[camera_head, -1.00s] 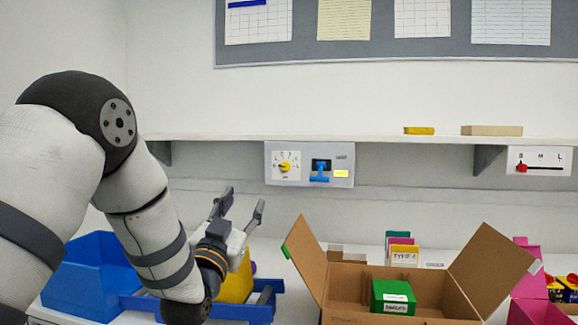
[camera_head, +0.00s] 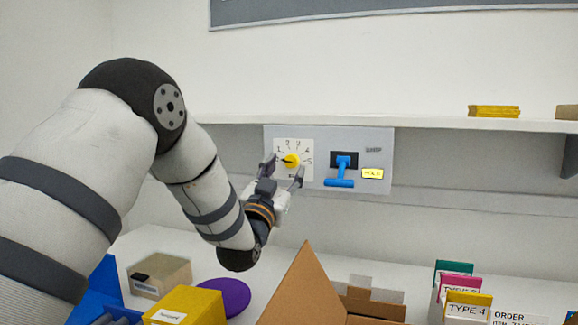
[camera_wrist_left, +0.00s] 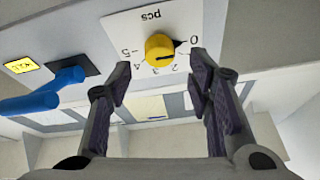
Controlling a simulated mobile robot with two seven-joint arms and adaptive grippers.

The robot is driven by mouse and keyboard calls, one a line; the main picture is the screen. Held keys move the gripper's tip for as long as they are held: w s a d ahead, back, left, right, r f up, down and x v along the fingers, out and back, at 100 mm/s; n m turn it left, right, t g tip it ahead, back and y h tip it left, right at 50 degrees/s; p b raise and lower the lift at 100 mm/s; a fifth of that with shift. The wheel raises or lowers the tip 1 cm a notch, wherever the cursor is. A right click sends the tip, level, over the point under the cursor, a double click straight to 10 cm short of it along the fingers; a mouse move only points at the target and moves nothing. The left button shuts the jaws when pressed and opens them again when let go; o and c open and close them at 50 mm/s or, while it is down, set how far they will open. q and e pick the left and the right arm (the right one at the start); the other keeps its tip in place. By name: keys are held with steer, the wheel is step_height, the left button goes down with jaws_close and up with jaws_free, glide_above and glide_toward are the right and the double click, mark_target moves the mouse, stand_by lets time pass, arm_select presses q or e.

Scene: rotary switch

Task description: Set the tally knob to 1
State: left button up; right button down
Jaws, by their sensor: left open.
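The 1 is hidden there, apparently behind a finger. My left gripper (camera_head: 283,168) is open in front of the dial, just below the knob in the head view. In the wrist view its fingers (camera_wrist_left: 160,77) stand apart on either side of the knob, with nothing between them. My right gripper does not show.
A blue lever (camera_head: 342,172) and a yellow label (camera_head: 373,174) are on the same grey panel, right of the dial. A shelf (camera_head: 420,123) runs above. Below are a cardboard box (camera_head: 308,290), a yellow box (camera_head: 185,306) and a purple disc (camera_head: 226,294).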

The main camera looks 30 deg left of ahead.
mark_target(290, 161)
arm_select(q)
steer(key=shift+x, duration=1.2)
steer(key=shift+f, duration=0.1)
jaws_close()
steer(key=shift+w, duration=0.1)
steer(key=m+h, duration=0.1)
steer(key=m, duration=0.1)
steer(key=m+h, duration=0.1)
steer(key=m, duration=0.2)
steer(key=shift+a+h, duration=0.1)
steer(key=shift+h, duration=0.2)
steer(key=shift+a+m+g+h, duration=0.15)
steer(key=shift+m+h, duration=0.45)
steer(key=shift+m, duration=0.6)
steer(key=shift+d+m+g+h, duration=0.15)
steer(key=shift+m+h, duration=0.45)
steer(key=shift+m, duration=0.6)
steer(key=shift+a, duration=0.1)
